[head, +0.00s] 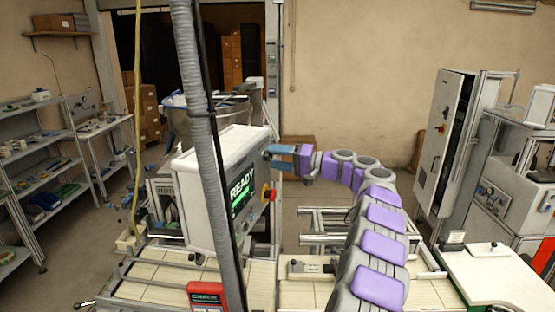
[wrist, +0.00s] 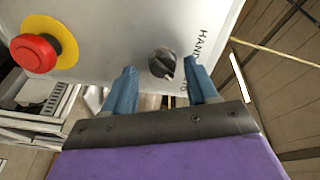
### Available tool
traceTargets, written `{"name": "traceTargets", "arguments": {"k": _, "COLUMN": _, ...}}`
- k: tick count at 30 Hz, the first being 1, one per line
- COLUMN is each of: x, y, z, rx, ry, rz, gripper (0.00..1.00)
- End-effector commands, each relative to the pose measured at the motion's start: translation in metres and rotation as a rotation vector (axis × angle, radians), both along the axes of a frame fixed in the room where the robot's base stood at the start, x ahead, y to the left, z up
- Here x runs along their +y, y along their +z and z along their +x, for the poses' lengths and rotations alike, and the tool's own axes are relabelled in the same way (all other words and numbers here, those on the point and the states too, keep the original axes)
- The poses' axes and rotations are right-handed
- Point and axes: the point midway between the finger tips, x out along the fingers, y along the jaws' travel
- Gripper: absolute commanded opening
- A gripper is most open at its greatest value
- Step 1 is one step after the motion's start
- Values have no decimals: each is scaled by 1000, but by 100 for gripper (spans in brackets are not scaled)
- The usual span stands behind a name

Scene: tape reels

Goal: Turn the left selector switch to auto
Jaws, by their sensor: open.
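A dark round selector switch (wrist: 161,63) sits on a light metal panel (wrist: 120,30) in the wrist view, with partly hidden lettering that starts "HAN" beside it. My gripper (wrist: 161,78) is open, with one blue finger on each side of the switch in the picture; I cannot tell whether either finger touches it. In the head view my gripper (head: 271,156) is at the right side of the white control box (head: 195,195), whose screen reads READY. The switch itself is hidden in the head view.
A red button on a yellow ring (wrist: 34,52) is on the same panel, left of the switch. A grey corrugated hose (head: 205,140) hangs in front of the control box. A conveyor (head: 150,292) runs below. An open grey cabinet (head: 445,140) stands at the right.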

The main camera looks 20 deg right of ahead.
Motion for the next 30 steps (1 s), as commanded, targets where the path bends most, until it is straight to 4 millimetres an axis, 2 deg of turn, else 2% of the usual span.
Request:
{"name": "traceTargets", "arguments": {"k": 5, "x": -1, "y": 0, "z": -1, "rx": -1, "ry": 1, "rz": -1, "gripper": 58}}
{"name": "traceTargets", "arguments": {"k": 8, "x": -8, "y": 1, "z": -7, "rx": -3, "ry": -2, "rz": 0, "gripper": 58}}
{"name": "traceTargets", "arguments": {"k": 11, "x": -21, "y": 1, "z": -18, "rx": -3, "ry": 0, "rz": 0, "gripper": 58}}
{"name": "traceTargets", "arguments": {"k": 24, "x": -100, "y": -3, "z": -78, "rx": 2, "ry": -3, "rz": 2, "gripper": 58}}
{"name": "traceTargets", "arguments": {"k": 30, "x": -124, "y": -1, "z": -99, "rx": 1, "ry": -4, "rz": -1, "gripper": 58}}
